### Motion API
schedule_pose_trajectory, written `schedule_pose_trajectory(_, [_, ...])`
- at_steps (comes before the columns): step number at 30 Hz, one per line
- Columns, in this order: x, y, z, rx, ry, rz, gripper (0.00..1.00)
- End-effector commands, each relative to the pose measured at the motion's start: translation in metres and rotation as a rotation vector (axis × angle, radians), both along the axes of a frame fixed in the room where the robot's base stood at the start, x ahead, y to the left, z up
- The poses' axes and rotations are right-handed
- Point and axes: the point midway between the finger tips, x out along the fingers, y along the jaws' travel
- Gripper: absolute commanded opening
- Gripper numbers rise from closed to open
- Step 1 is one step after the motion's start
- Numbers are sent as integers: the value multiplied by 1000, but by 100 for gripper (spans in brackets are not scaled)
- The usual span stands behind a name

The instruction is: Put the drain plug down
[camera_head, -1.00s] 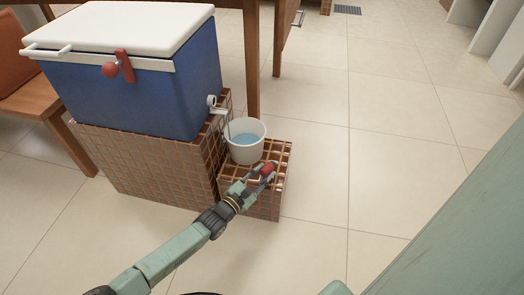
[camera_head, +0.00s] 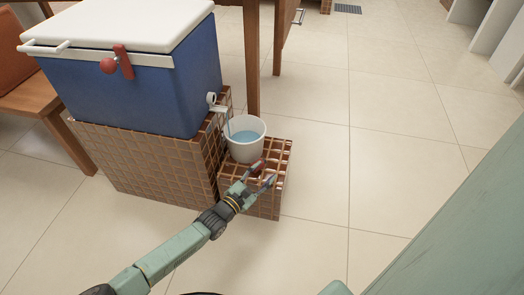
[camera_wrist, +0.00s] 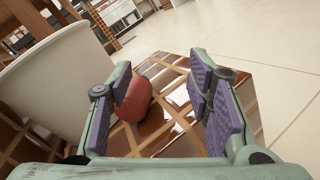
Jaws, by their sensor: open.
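The drain plug is a small red piece. In the wrist view the drain plug (camera_wrist: 134,99) lies on the tiled block between my fingers, nearer the left finger, which hides part of it. In the head view only part of the drain plug (camera_head: 258,165) shows beside the finger. My gripper (camera_head: 268,174) is open over the small tiled block (camera_head: 262,207). In the wrist view my gripper (camera_wrist: 168,92) has its purple pads wide apart. The right pad is clear of the plug; I cannot tell if the left one touches it.
A white bucket (camera_head: 246,150) with water stands on the same block, close to my gripper's left side. A blue cooler (camera_head: 150,95) with a spout (camera_head: 214,103) sits on a higher tiled block (camera_head: 140,165). Open floor (camera_head: 340,190) lies to the right.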

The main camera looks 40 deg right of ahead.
Motion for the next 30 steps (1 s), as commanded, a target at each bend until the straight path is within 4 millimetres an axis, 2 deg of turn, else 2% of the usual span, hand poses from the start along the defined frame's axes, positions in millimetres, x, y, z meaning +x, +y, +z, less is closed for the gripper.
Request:
schedule_pose_trajectory(4, [-1,0,6,1,1,0,47])
schedule_pose_trajectory(7, [0,0,19,1,-1,1,47])
schedule_pose_trajectory(9, [-3,18,12,6,-3,2,47])
schedule_pose_trajectory(15, [-16,63,12,5,0,2,47])
schedule_pose_trajectory(21, [-26,98,12,3,0,-1,47])
schedule_pose_trajectory(25, [-30,111,12,3,1,-1,47])
schedule_pose_trajectory(30, [-31,116,12,1,1,-2,47])
